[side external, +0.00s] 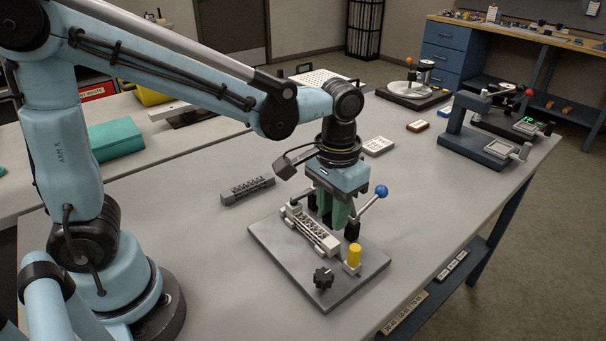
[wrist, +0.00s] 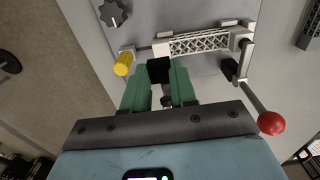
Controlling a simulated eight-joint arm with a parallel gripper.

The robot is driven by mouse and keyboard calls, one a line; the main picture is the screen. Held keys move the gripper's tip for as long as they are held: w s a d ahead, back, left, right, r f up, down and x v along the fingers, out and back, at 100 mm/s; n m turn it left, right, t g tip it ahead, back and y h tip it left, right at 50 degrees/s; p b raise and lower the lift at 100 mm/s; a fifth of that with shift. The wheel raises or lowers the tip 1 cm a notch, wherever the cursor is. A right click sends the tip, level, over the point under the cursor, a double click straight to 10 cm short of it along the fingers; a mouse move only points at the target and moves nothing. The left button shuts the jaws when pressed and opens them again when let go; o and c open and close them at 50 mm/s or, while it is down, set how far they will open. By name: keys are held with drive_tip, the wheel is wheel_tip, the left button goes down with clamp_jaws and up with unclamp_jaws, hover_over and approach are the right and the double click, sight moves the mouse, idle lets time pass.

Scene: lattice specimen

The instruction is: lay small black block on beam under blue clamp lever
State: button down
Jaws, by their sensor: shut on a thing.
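My gripper (side external: 335,215) points down over the grey fixture plate, its green fingers beside the beam. In the wrist view the gripper (wrist: 160,78) is shut on the small black block (wrist: 159,70). The white lattice beam (side external: 315,232) lies along the plate; it also shows in the wrist view (wrist: 200,43). The block appears close to the beam's end near the yellow cylinder; I cannot tell whether they touch. The blue-balled clamp lever (side external: 381,191) tilts up to the right, just right of my fingers. I cannot make it out in the wrist view.
A red-balled lever (wrist: 271,123) stands by the beam's other end. A yellow cylinder (side external: 354,255) and a black star knob (side external: 323,277) stand at the plate's front. A grey slotted block (side external: 247,190) lies left of the plate (side external: 287,262).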

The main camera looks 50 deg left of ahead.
sight(332, 242)
drive_tip(key=shift+w+a+f, duration=0.1)
drive_tip(key=shift+w+f, duration=0.05)
drive_tip(key=shift+f, duration=2)
drive_tip(key=shift+f, duration=0.4)
drive_tip(key=shift+c, duration=1.7)
unclamp_jaws()
drive_tip(key=shift+r, duration=2.5)
drive_tip(key=shift+r, duration=0.1)
wheel_tip(332, 242, up, 12)
